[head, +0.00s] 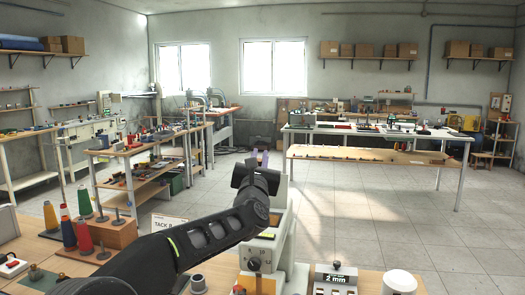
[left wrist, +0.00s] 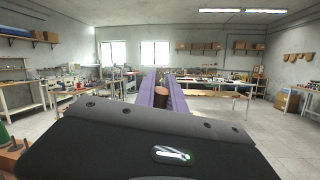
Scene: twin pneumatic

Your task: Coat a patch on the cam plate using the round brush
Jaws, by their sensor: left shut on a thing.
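My left gripper (head: 259,159) is at the end of my black arm, raised in the middle of the head view above the near bench. In the left wrist view its purple fingers (left wrist: 161,88) are closed around a brown round-ended piece (left wrist: 161,100). This may be the handle of the round brush; no bristles show. I cannot pick out the cam plate in either view. My arm hides part of the near bench. My right gripper is not in view.
A white machine (head: 272,250) stands on the near bench just below the gripper. To its right are a block marked 2 mm (head: 335,278) and a white round pot (head: 399,283). Coloured cones, including a red one (head: 84,236), stand at the left. Open floor (head: 350,215) lies beyond.

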